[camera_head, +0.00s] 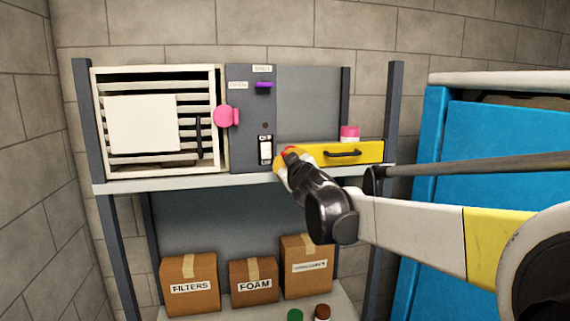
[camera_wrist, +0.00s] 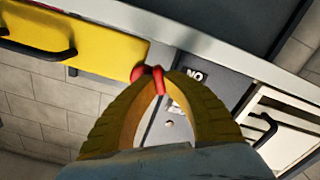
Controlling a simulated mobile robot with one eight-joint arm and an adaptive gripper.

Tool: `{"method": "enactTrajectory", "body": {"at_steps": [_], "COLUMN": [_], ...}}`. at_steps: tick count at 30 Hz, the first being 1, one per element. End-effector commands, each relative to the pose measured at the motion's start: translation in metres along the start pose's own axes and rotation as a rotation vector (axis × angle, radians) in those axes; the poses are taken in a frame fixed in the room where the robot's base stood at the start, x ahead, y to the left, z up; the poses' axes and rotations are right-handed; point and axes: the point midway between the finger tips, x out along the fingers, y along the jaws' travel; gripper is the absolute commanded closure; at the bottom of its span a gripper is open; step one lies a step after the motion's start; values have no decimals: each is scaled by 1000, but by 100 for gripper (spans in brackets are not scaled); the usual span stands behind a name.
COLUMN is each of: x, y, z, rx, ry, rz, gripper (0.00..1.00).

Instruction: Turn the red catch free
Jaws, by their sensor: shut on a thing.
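The red catch (camera_wrist: 158,76) is a small red piece at the end of the yellow drawer (camera_wrist: 75,40), beside the grey panel (camera_wrist: 225,82). My gripper (camera_wrist: 161,82) has its two yellow fingers closed together on it at the tips. In the head view my gripper (camera_head: 288,165) is at the left end of the yellow drawer (camera_head: 368,151), and only a bit of the red catch (camera_head: 289,149) shows above the fingers. The fingers hide much of the catch, so its exact turn cannot be told.
The grey panel (camera_head: 250,105) carries a purple lever (camera_head: 263,85) and a pink knob (camera_head: 227,116). A louvred white unit (camera_head: 214,85) stands left of it. A pink-lidded jar (camera_head: 349,133) sits above the drawer. Boxes (camera_head: 190,285) stand below; a blue cabinet (camera_head: 500,140) is at right.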

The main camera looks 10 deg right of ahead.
Motion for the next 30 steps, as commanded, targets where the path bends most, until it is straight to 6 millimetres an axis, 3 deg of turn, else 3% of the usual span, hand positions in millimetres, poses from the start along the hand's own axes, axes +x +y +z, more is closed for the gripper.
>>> {"method": "enactTrajectory", "body": {"at_steps": [30], "x": [0], "y": [-4], "z": [1], "rx": [-906], "ry": [0], "rz": [0], "gripper": [100]}}
